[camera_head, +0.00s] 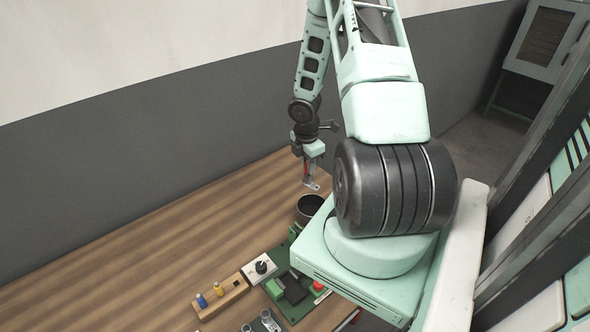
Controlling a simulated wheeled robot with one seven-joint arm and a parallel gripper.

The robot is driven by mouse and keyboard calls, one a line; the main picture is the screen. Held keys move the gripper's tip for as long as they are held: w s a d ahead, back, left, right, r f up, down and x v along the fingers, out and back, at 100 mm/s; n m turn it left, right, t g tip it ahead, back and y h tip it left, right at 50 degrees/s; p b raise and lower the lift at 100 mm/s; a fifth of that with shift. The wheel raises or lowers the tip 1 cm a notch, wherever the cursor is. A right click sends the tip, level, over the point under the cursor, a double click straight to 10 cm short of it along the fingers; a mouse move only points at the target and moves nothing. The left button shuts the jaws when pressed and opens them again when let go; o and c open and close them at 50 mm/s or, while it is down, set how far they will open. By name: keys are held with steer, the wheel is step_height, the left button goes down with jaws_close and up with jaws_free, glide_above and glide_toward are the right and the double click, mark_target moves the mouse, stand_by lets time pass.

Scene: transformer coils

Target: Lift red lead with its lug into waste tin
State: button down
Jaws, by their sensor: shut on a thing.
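My gripper (309,168) is shut on the red lead (308,169), of which only a little red shows at the fingers. A silvery lug (311,185) hangs just below the fingertips. A dark round tin (309,207), which looks like the waste tin, stands on the table below the lug. The lug is above the tin's far rim and apart from it. My arm's base hides part of the table to the right of the tin.
The wooden table (150,245) is bare on the left. Near the front are a wooden block (221,297) with blue and yellow pegs, a white box with a black knob (260,267), and a green board (290,290) with a red button (318,286). A grey wall (130,160) stands behind.

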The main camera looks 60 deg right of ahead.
mark_target(308, 180)
steer(key=shift+f+b, duration=3.3)
steer(key=shift+b, duration=0.1)
steer(key=shift+f+b, duration=2.5)
steer(key=shift+f, duration=0.65)
steer(key=c, duration=0.9)
jaws_free()
steer(key=shift+r, duration=0.15)
step_height(308, 180, up, 9)
steer(key=p, duration=0.9)
